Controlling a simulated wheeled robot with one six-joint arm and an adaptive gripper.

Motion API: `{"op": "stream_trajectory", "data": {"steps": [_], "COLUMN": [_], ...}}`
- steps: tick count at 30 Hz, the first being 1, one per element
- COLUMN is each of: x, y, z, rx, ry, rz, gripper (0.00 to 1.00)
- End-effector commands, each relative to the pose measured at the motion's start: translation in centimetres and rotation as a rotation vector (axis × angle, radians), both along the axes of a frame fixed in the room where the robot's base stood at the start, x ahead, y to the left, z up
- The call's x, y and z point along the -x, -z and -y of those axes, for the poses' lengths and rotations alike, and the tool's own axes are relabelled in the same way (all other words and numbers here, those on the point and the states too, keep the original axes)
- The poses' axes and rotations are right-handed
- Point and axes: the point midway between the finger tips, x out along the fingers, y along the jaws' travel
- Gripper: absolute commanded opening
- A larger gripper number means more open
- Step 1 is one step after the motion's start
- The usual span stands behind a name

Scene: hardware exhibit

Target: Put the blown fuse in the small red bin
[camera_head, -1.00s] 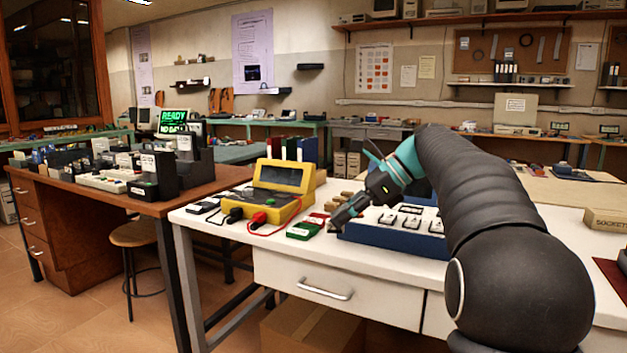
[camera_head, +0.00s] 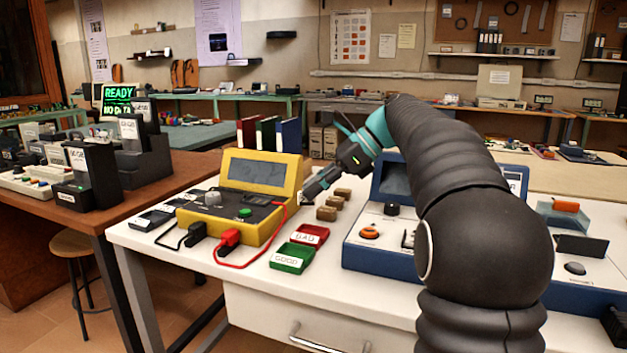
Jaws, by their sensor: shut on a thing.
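The small red bin (camera_head: 312,235), with a white label, sits on the white bench behind the green bin (camera_head: 292,258) labelled GOOD. My gripper (camera_head: 304,197) is shut on a small fuse, hardly visible at its tips. It is above and behind the red bin in the picture, beside the right side of the yellow meter (camera_head: 228,232). The fuse is too small to tell whether it is blown.
Several brown blocks (camera_head: 327,213) stand just right of the gripper tips. A red lead (camera_head: 221,262) curves in front of the meter. A blue-framed device (camera_head: 352,262) stands right of the bins, partly hidden by my arm. Bare bench lies before the bins.

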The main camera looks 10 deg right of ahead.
Motion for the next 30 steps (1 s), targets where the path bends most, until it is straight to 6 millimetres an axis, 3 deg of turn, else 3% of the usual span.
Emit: {"op": "stream_trajectory", "data": {"steps": [6,18,30], "x": [0.1,0.0,0.0], "y": [1.9,5.7,6.4], "z": [1.0,0.9,0.9], "rx": [-0.001,0.000,0.000], "ry": [0.018,0.016,0.016], "rz": [-0.003,-0.002,-0.001], "gripper": [0.00,0.00,0.00]}}
